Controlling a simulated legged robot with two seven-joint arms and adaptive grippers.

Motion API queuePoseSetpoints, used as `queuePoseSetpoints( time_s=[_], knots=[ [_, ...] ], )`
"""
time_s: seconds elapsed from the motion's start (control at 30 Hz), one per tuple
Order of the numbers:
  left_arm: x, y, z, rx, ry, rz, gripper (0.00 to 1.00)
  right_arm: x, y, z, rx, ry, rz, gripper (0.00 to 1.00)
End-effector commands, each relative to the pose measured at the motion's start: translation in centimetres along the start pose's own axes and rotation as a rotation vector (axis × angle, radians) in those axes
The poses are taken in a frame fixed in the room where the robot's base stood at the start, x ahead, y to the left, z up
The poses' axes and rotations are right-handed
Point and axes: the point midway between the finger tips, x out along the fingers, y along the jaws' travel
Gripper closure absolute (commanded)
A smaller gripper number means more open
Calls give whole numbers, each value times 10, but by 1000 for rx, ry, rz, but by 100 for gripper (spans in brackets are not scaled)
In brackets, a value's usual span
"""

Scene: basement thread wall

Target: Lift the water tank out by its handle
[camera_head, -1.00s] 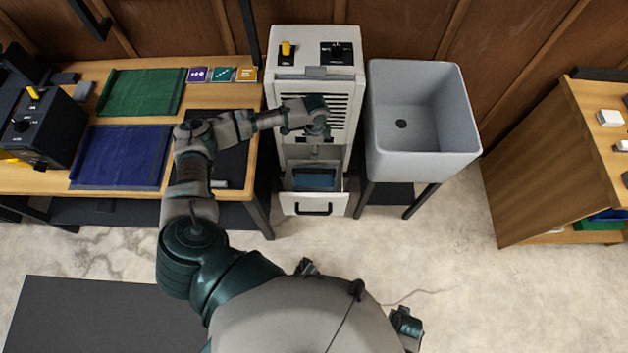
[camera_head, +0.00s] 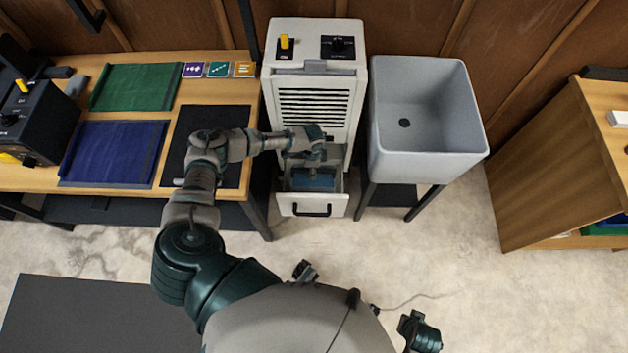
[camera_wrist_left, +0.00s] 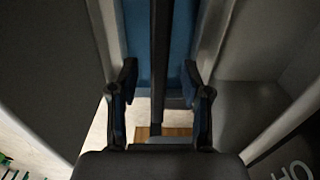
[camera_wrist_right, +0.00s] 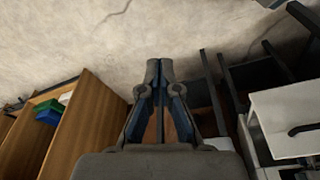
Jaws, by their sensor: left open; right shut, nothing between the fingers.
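The blue water tank (camera_head: 312,181) sits in the pulled-out bottom drawer (camera_head: 312,206) of the white cabinet. My left gripper (camera_head: 312,163) is just above the tank, pointing down into the drawer opening. In the left wrist view, the tank (camera_wrist_left: 142,40) lies beneath the open left fingers (camera_wrist_left: 160,85). A dark bar, seemingly the tank's handle (camera_wrist_left: 161,45), runs lengthwise between them; I cannot tell whether they touch it. My right gripper (camera_wrist_right: 159,75) is shut and empty in the right wrist view, away from the tank.
The white cabinet (camera_head: 350,105) rises behind the drawer. A grey sink (camera_head: 425,150) stands close on its right. A wooden bench (camera_head: 215,95) with mats is on the left. A wooden shelf unit (camera_head: 545,170) stands at far right. Floor in front is clear.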

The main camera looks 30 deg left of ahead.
Motion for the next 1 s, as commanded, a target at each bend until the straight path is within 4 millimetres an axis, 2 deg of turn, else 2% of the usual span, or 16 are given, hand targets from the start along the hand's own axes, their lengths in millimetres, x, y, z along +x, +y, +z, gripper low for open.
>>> queuePoseSetpoints(
  time_s=[0.03,0.1,0.37,0.57,1.0],
  knots=[
    [10,0,0,-1,-1,1,52,-4,0,0,0,2,0,100],
    [15,0,0,0,-1,1,52,-10,1,0,1,3,0,100],
    [16,0,0,-1,1,-1,52,-15,1,0,1,4,1,100],
    [16,0,0,-1,1,0,100,-14,1,-2,1,2,1,100],
    [14,-1,-1,-1,4,-2,100,-14,1,-2,1,3,1,100]
  ],
)
